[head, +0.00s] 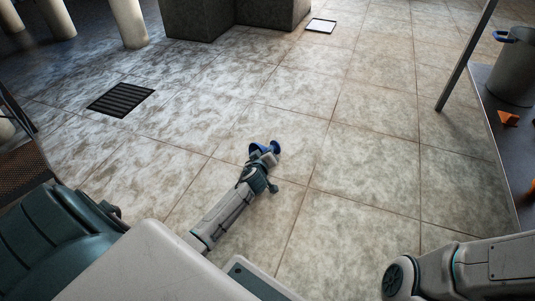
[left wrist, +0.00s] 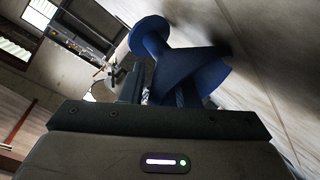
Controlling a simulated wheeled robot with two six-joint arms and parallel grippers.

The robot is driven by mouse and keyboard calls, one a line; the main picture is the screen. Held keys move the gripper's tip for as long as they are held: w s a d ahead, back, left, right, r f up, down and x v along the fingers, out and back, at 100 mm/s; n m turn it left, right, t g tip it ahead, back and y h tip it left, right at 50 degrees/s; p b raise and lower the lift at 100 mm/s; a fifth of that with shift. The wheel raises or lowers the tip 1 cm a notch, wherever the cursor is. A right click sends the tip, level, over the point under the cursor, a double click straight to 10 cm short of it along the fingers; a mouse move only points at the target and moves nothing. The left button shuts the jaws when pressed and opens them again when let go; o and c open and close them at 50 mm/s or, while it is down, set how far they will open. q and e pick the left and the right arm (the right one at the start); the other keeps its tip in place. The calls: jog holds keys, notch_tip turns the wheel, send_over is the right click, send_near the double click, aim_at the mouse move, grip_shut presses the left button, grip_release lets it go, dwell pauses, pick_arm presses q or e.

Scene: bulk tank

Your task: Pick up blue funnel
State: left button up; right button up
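The blue funnel (head: 257,148) is at the end of my left arm, over the pale tiled floor in the middle of the head view. The left wrist view shows the funnel (left wrist: 185,68) large and close, with a round flared end at the upper left and a wider cone at the right. My left gripper (left wrist: 157,92) has its fingers drawn in on the funnel's lower part, with blue showing between them. The gripper (head: 264,155) partly covers the funnel in the head view. Whether the funnel touches the floor is unclear. My right gripper is out of view.
A dark floor grate (head: 121,99) lies at the left. A low platform with a grey bucket (head: 514,70) and an orange piece (head: 508,118) stands at the right, with a slanted post (head: 466,58). Dark blocks (head: 198,18) stand at the back. The floor around the funnel is clear.

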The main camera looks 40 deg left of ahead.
pick_arm(q)
jog(key=shift+c, duration=0.2)
grip_shut()
jog(key=shift+r, duration=0.2)
notch_tip(320, 180, up, 3)
jog(key=p, duration=0.3)
jog(key=shift+s+r+p, duration=0.25)
jog(key=shift+r+p, duration=0.05)
jog(key=shift+p, duration=0.1)
jog(key=s+d+p, duration=0.1)
jog(key=s+p, duration=0.1)
jog(key=s, duration=0.5)
jog(key=s+d+r+p, duration=0.1)
jog(key=s+d, duration=0.1)
jog(key=s, duration=0.6)
jog(key=shift+d+p, duration=0.3)
jog(key=shift+p, duration=0.1)
